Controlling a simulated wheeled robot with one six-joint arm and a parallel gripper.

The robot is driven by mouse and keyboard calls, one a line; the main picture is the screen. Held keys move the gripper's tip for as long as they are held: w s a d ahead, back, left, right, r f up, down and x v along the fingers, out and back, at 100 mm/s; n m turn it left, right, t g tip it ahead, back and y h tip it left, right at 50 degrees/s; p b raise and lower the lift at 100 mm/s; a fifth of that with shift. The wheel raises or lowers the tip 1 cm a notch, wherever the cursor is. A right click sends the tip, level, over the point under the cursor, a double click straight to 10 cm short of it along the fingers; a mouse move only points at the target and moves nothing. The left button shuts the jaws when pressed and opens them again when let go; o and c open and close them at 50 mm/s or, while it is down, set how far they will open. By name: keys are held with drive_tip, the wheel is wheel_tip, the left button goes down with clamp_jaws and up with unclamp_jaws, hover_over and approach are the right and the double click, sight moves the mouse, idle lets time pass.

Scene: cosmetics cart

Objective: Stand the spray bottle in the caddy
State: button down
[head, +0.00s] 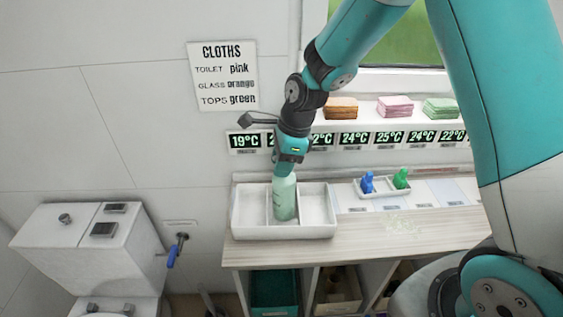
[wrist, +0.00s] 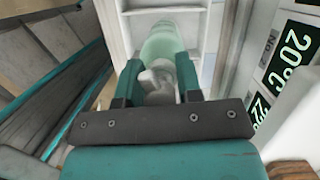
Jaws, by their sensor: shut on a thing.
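The spray bottle (head: 284,200) is pale green and translucent. It stands about upright in the middle compartment of the white caddy (head: 247,231), which sits on the counter's left end. My gripper (head: 288,170) is above the caddy, shut on the top of the bottle. In the wrist view my gripper's fingers (wrist: 158,85) press on both sides of the bottle's whitish head, and the green body of the spray bottle (wrist: 163,42) shows beyond. Whether the bottle's base touches the caddy floor is hidden by the front wall.
The caddy's left and right compartments look empty. A tray with blue (head: 367,182) and green (head: 401,178) trigger heads is to the right. Folded cloths (head: 395,106) lie on a shelf above temperature displays (head: 355,139). A toilet (head: 95,250) stands left of the counter.

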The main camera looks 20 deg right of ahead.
drive_tip(key=shift+f, duration=0.45)
drive_tip(key=c, duration=0.8)
unclamp_jaws()
drive_tip(key=w+b+v, duration=0.1)
drive_tip(key=b+v, duration=0.1)
drive_tip(key=v, duration=1)
drive_tip(key=s+a+r+n, duration=0.1)
drive_tip(key=s+a+n, duration=0.1)
drive_tip(key=s+n, duration=0.6)
drive_tip(key=s+a+r+n, duration=0.2)
drive_tip(key=s+a+n, duration=0.1)
drive_tip(key=s+n, duration=0.5)
drive_tip(key=s+a+r+n+y, duration=0.1)
drive_tip(key=s+a+n, duration=0.1)
drive_tip(key=s+n, duration=0.7)
drive_tip(key=shift+s+a+r+n+g, duration=0.1)
drive_tip(key=shift+r+n+g, duration=0.05)
drive_tip(key=shift+n, duration=0.55)
drive_tip(key=shift+a+r+n+g, duration=0.1)
drive_tip(key=shift+n+g, duration=0.05)
drive_tip(key=shift+n, duration=0.55)
